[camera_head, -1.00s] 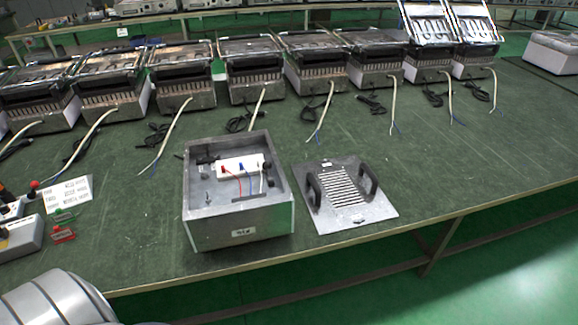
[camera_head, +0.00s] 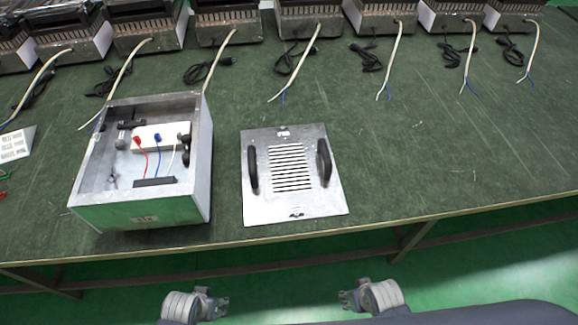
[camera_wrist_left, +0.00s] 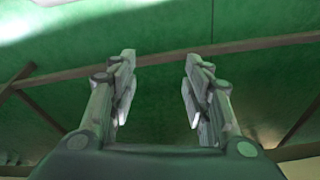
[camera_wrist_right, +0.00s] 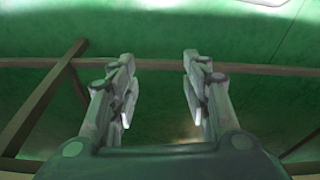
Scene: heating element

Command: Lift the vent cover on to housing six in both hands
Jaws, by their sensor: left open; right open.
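The vent cover (camera_head: 290,203) is a flat metal plate with slots in its middle and two dark upright handles, the left handle (camera_head: 252,170) and the right handle (camera_head: 324,162). It lies on the green table. The open metal housing (camera_head: 140,213) stands just left of it, with a white terminal block and red, blue and white wires inside; its front label is too small to read. My left gripper (camera_head: 219,303) and right gripper (camera_head: 347,299) are in front of the table edge, apart from the cover. Both are open and empty; the left wrist view (camera_wrist_left: 158,85) and right wrist view (camera_wrist_right: 158,85) show only floor and table frame between the fingers.
Several grill-like units (camera_head: 150,20) line the back of the table, with pale cables and black cords lying before them. The table (camera_head: 430,140) is clear to the right of the cover. The table's front edge (camera_head: 370,229) lies between my grippers and the cover.

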